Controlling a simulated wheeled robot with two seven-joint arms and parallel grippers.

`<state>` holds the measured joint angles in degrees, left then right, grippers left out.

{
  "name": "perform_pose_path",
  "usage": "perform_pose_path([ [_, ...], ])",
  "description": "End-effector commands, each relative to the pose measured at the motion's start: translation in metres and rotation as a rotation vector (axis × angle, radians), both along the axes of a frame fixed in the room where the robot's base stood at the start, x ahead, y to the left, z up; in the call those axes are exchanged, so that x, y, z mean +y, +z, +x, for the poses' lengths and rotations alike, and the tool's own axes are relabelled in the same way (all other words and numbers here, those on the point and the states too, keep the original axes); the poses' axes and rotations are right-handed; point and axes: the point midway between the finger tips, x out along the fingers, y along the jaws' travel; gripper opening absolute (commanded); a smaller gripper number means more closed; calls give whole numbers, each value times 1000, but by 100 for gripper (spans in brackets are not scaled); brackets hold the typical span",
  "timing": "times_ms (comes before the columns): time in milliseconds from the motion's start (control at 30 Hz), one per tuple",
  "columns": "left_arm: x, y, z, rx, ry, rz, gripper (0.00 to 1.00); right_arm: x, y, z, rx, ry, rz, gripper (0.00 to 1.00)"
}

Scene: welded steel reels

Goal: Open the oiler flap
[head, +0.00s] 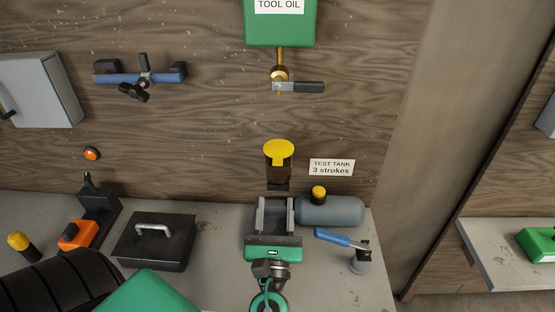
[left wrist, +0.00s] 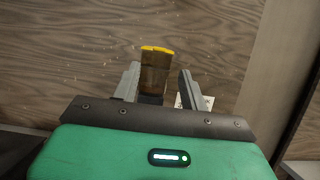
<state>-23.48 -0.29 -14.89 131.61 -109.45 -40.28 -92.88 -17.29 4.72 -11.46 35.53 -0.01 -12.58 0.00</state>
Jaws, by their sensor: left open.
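The oiler (head: 279,174) is a small dark amber cup on the wooden wall above the bench. Its yellow flap (head: 278,150) lies across its top, with a small tab at the lower left; it looks shut. My left gripper (head: 275,201) is open and empty, just below and in front of the oiler, its fingers pointing towards the wall. In the left wrist view the oiler (left wrist: 154,75) with the yellow flap (left wrist: 157,50) shows beyond the gap between the two fingers (left wrist: 157,78). I see no contact. My right gripper is not in view.
A grey tank (head: 335,210) with a yellow cap stands right of my left gripper, with a blue-handled lever (head: 340,240) in front. A black box (head: 153,243) is to the left. A brass valve (head: 280,78) hangs above the oiler under a green oil tank (head: 281,30).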

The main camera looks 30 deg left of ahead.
Motion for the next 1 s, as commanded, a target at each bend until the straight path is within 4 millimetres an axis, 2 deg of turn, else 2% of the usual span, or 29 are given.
perform_pose_path([
  [33,6,12,9,-4,2,1,44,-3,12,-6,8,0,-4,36],
  [167,19,23,32,-3,1,3,44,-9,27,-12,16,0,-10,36],
  [433,42,37,68,-1,0,1,44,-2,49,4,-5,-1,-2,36],
  [700,49,40,79,0,0,0,44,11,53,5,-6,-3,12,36],
  [900,49,39,79,0,0,0,44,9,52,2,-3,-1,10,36],
  [1000,49,39,79,0,0,0,26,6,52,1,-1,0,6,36],
])
